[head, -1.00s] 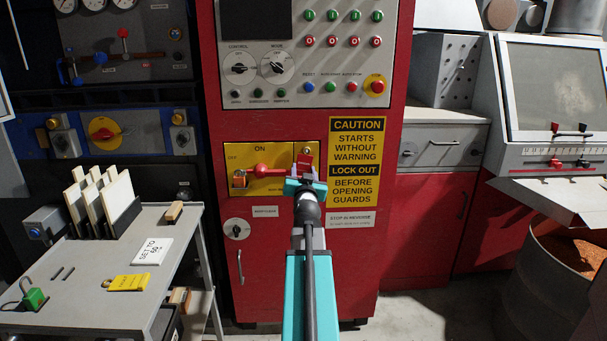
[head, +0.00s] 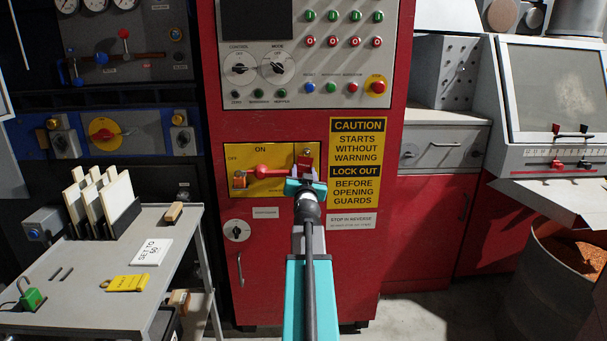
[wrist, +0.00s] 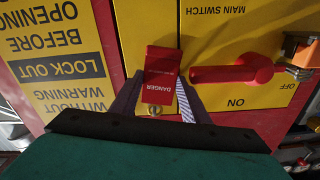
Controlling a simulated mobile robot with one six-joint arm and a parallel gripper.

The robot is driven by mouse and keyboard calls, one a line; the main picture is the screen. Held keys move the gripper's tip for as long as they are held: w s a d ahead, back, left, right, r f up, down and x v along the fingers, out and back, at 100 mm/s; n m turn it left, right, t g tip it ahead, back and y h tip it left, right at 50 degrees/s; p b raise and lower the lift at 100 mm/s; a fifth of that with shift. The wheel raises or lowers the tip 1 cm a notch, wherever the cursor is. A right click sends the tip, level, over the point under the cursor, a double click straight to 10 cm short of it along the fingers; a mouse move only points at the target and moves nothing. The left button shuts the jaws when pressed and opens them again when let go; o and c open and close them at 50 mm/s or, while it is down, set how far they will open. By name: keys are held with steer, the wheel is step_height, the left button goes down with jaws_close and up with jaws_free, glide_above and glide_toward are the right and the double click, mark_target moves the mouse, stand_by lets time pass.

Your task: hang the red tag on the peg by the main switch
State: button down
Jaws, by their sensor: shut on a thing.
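The red tag (head: 306,163), marked DANGER, is upright between the fingers of my gripper (head: 305,174), which is shut on it. It is in front of the yellow main switch panel (head: 278,154). In the wrist view, which is upside down, the tag (wrist: 161,72) lies between the two fingers of my gripper (wrist: 158,97). A small round brass piece, apparently the peg (wrist: 154,110), shows at the tag's hole end. I cannot tell whether the tag's hole is around it. The red switch handle (wrist: 235,73) is beside the tag, apart from it.
The yellow CAUTION sign (head: 357,160) is close to the right of my gripper. An orange piece (head: 240,180) sits at the switch handle's left end.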

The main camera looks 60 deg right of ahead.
stand_by(0.4)
steer(key=c, duration=0.9)
jaws_free()
steer(key=shift+w, duration=0.1)
steer(key=shift+a, duration=0.25)
